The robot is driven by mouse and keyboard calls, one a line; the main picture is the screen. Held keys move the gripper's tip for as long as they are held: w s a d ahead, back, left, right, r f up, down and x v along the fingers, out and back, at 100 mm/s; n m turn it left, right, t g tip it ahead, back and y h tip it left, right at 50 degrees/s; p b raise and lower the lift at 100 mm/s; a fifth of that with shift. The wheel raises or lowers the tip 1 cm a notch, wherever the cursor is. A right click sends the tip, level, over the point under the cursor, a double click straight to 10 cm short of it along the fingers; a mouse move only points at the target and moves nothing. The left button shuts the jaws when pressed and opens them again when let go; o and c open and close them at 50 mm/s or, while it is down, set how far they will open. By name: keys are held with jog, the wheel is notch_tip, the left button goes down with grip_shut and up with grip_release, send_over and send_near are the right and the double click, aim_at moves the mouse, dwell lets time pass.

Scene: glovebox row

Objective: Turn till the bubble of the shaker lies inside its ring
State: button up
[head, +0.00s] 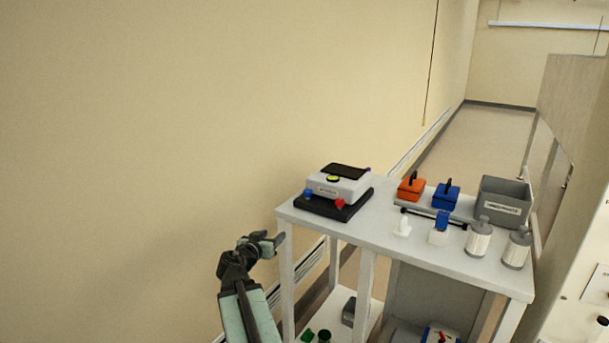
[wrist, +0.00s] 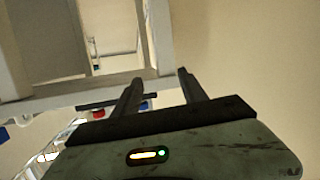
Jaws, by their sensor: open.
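The shaker (head: 337,188) is a white box with a dark top on a black base, at the left end of the grey table. Its round yellow-green bubble level (head: 334,179) sits on its top front; the bubble is too small to place against its ring. A blue knob (head: 308,194) is at its left front corner and a red knob (head: 340,203) at its right front. My gripper (head: 272,240) is left of and below the table's left corner, apart from the shaker. In the wrist view my gripper (wrist: 158,88) has its two fingers spread, with nothing between them.
The table (head: 385,228) also bears an orange box (head: 411,187), a blue box (head: 445,195), a grey bin (head: 503,202) and two white-grey bottles (head: 479,238). A lower shelf holds small items.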

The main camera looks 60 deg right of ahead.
aim_at(307, 193)
jog(key=s+d+r+t+h+p, duration=0.1)
jog(key=s+d+r+h+p, duration=0.15)
jog(key=s+d+r, duration=0.5)
jog(key=shift+m, duration=0.4)
jog(key=w+d, duration=0.1)
jog(key=d, duration=0.1)
jog(key=w+d+r, duration=0.1)
jog(key=d, duration=0.2)
jog(key=w+d+r, duration=0.1)
jog(key=w+d, duration=0.1)
jog(key=d, duration=0.1)
jog(key=shift+b, duration=0.3)
grip_shut()
